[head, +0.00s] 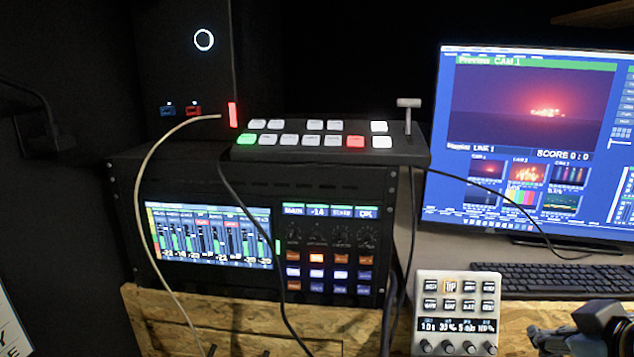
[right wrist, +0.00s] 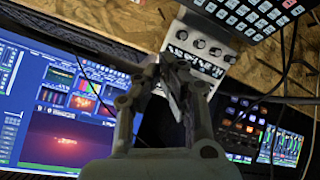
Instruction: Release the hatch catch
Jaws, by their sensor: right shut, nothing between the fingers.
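I cannot pick out a hatch or its catch for certain in either view. My right gripper (head: 545,338) shows at the bottom right corner of the head view, in front of the keyboard and to the right of the small white control panel. In the right wrist view its two fingers (right wrist: 166,70) come together near the middle, shut with nothing held. The white control panel (right wrist: 200,45) shows just beyond the fingertips; I see no clear contact. My left gripper is out of view.
A black rack unit (head: 125,205) stands on a chipboard desk (head: 240,340), with a button switcher (head: 315,152) on top. The white control panel (head: 458,290) stands right of it. A monitor (head: 535,140) and keyboard (head: 570,280) are at right. Cables hang across the rack front.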

